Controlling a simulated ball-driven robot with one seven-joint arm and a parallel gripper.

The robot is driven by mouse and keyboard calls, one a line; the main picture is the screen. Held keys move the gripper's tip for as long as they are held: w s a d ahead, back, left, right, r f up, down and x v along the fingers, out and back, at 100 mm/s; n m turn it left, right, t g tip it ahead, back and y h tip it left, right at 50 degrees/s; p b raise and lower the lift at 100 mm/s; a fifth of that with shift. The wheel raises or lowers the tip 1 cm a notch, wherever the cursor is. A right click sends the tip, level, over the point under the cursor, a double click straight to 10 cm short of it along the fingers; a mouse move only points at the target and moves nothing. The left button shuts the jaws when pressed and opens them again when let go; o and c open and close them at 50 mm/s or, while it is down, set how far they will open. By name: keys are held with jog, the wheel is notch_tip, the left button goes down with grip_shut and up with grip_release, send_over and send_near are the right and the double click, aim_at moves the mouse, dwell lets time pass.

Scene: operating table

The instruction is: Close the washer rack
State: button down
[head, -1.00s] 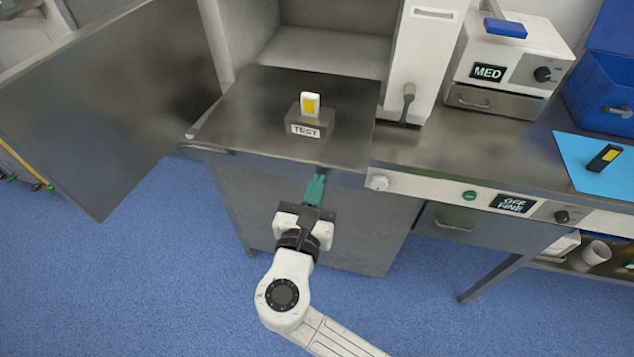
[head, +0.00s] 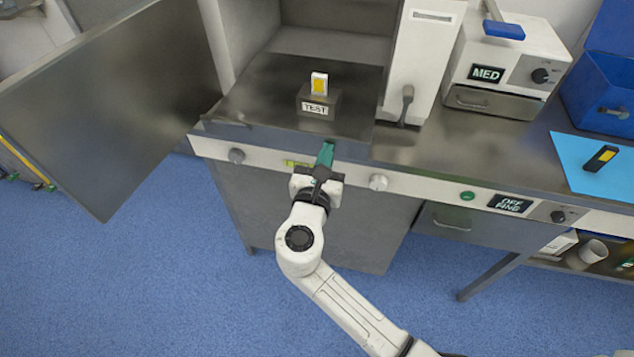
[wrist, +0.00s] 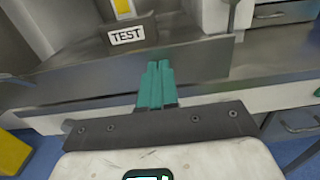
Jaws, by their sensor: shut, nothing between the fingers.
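The washer rack (head: 255,97) is a flat metal shelf at the mouth of the open washer chamber. Its front edge stands a little behind the counter's front panel. A grey block labelled TEST (head: 318,103) sits on it, with a white and yellow piece (head: 319,83) upright in the block. My gripper (head: 326,153) has green fingers, shut and empty, at the rack's front edge. In the wrist view the fingers (wrist: 157,84) point at the rack's front face (wrist: 95,80); whether they touch it I cannot tell.
The washer door (head: 110,100) hangs wide open at the left. Right of the chamber are a white unit with a dark lever (head: 405,104), the MED device (head: 505,70), a blue box (head: 605,85) and a blue sheet (head: 590,160). Blue floor in front is free.

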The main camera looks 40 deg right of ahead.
aim_at(346, 91)
jog(key=b+x, duration=0.4)
jog(key=x, duration=1.9)
jog(key=shift+d+f, duration=0.1)
jog(key=shift+f, duration=0.05)
jog(key=shift+w+d, duration=0.15)
jog(key=shift+w, duration=0.05)
jog(key=shift+r, duration=0.2)
jog(key=shift+w+r, duration=0.1)
